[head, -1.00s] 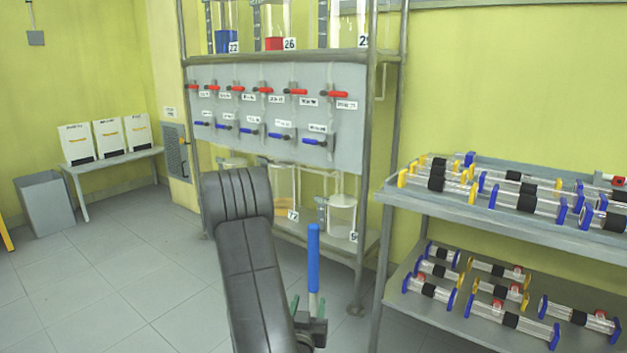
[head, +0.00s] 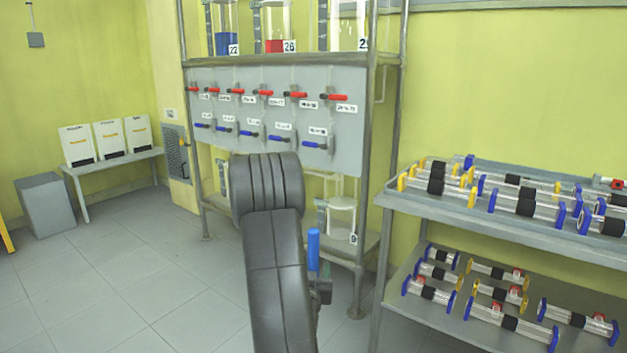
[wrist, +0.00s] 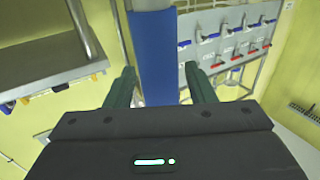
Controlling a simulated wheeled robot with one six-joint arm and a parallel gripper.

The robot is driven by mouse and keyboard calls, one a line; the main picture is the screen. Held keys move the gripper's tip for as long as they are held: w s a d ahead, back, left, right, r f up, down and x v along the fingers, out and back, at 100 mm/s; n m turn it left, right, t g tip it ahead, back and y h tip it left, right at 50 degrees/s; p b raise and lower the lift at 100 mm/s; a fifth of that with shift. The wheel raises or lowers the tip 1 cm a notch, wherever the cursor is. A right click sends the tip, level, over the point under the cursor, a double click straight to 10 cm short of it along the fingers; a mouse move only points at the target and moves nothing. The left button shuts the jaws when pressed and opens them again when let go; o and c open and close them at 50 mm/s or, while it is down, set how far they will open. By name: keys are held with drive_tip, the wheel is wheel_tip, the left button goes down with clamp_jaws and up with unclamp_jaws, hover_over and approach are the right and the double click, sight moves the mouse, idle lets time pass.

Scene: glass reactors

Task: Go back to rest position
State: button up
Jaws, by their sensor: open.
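My gripper (wrist: 159,70) shows in the wrist view with its two dark green fingers apart. A blue upright rod (wrist: 158,40) with a pale end lies between the fingers in that picture, with a gap on each side. I cannot tell how far it is from them. In the head view a blue rod (head: 313,249) shows just right of my black arm. Part of my gripper (head: 322,291) shows below it, and the fingers are mostly hidden there.
A valve panel (head: 275,120) with red and blue handles stands on a metal rack behind my arm. A shelf (head: 480,225) with several glass reactors is close on the right. A bin (head: 46,205) and small table are far left. The floor (head: 130,290) on the left is clear.

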sight(314, 256)
wheel_tip(314, 256, up, 6)
drive_tip(key=shift+r+p, duration=0.1)
drive_tip(key=shift+p, duration=1.9)
drive_tip(key=p, duration=0.4)
drive_tip(key=shift+s, duration=0.25)
drive_tip(key=s+p, duration=0.1)
drive_tip(key=p, duration=0.3)
drive_tip(key=shift+r+n+y, duration=0.1)
drive_tip(key=shift+n+y, duration=0.2)
drive_tip(key=shift+n, duration=0.1)
drive_tip(key=p, duration=0.3)
drive_tip(key=shift+s, duration=0.4)
drive_tip(key=s+p, duration=0.1)
drive_tip(key=p, duration=0.1)
drive_tip(key=s+r+y+p, duration=0.1)
drive_tip(key=p, duration=0.2)
drive_tip(key=s+p, duration=0.1)
drive_tip(key=p, duration=0.2)
drive_tip(key=shift+s+a+r+n+y, duration=0.1)
drive_tip(key=shift+s+r+n+y, duration=0.05)
drive_tip(key=shift+s+n+y, duration=0.2)
drive_tip(key=s+p, duration=0.1)
drive_tip(key=p, duration=0.2)
drive_tip(key=shift+s+r+y, duration=0.2)
drive_tip(key=shift+s+y, duration=0.05)
drive_tip(key=shift+s, duration=0.15)
